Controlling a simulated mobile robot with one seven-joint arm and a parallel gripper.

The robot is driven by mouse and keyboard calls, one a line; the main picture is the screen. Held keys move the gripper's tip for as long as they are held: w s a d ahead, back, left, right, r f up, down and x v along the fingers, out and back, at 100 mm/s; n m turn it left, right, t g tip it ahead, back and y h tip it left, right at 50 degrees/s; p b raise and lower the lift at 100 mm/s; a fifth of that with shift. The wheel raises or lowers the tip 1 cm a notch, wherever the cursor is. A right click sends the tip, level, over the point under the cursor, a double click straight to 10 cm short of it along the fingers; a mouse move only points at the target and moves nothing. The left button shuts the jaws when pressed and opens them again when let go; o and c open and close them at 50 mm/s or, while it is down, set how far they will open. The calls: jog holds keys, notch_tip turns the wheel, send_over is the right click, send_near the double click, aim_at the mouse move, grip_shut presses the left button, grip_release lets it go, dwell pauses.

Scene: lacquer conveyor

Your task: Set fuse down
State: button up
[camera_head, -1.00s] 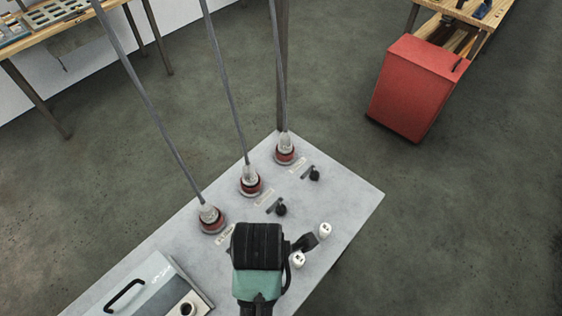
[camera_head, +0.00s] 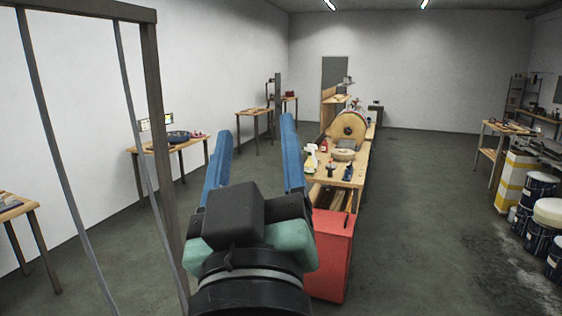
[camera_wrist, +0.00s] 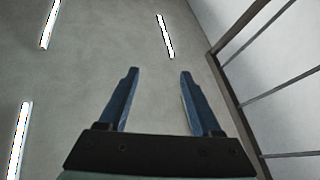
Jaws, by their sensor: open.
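My gripper (camera_head: 255,140) is raised in the head view, its two blue fingers spread apart and pointing up and away, with nothing between them. In the wrist view my gripper (camera_wrist: 158,75) is also open and empty, against the ceiling. No fuse is visible in either present view. The grey panel top with white fuse-like pieces is out of the present head view.
A dark frame with thin rods (camera_head: 160,120) stands close on the left. A red cabinet (camera_head: 333,250) stands by a wooden workbench (camera_head: 345,180) ahead. Paint cans (camera_head: 533,190) line the right. Floor between the bench and cans is clear.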

jog(key=s+d+r+m+t+h, duration=0.1)
jog(key=s+d+r+m+t, duration=0.1)
jog(key=s+r+m+t, duration=0.2)
jog(key=s+r, duration=0.3)
jog(key=r, duration=0.2)
jog(key=shift+d+r, duration=0.15)
jog(key=shift+r, duration=0.05)
jog(key=shift+s, duration=0.1)
